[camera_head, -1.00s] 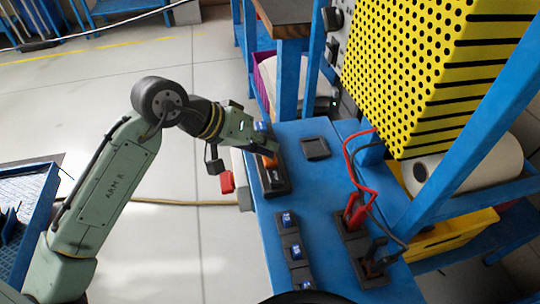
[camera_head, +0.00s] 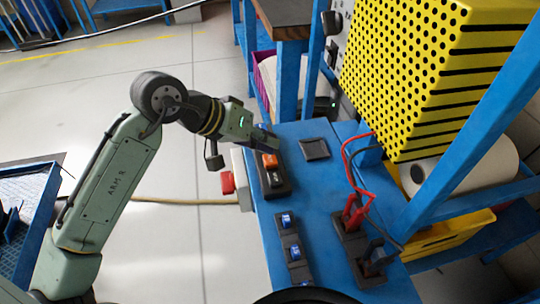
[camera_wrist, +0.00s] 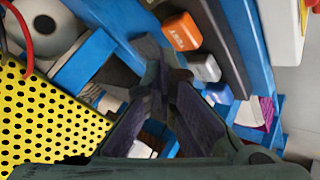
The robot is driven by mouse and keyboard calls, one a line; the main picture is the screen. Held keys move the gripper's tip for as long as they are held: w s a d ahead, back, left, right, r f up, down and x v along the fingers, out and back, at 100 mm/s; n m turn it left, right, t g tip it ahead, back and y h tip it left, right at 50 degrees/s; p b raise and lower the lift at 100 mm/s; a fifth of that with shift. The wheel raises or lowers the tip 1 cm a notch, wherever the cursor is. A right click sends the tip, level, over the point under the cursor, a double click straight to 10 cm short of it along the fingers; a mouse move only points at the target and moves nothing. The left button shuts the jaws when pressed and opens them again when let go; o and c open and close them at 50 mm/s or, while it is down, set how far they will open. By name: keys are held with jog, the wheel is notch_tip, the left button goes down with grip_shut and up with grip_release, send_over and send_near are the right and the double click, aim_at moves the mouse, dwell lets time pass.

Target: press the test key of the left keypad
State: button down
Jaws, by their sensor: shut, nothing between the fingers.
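A long dark keypad (camera_head: 283,189) lies along the left edge of the blue bench. Its orange key (camera_head: 270,160) is uncovered, with a dark key (camera_head: 275,178) nearer to me. In the wrist view the orange key (camera_wrist: 182,32) carries small pale lettering that I cannot read surely. Beyond it are a pale grey key (camera_wrist: 204,68) and a blue key (camera_wrist: 218,93). My gripper (camera_head: 272,142) is shut and empty, over the keypad's far part, hiding some of it. In the wrist view my fingertips (camera_wrist: 155,72) are beside the grey key; contact cannot be told.
Several blocks with blue rockers (camera_head: 287,220) sit nearer on the bench. Red and black leads (camera_head: 355,212) plug into sockets at right. A flat dark square (camera_head: 314,149) is on the bench. A yellow perforated panel (camera_head: 420,80) and blue posts stand right. A red box (camera_head: 227,182) is left.

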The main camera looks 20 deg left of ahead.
aim_at(267, 156)
jog(key=shift+r, duration=0.1)
notch_tip(267, 156, up, 5)
jog(key=p, duration=0.4)
jog(key=shift+a, duration=0.1)
dwell(0.7)
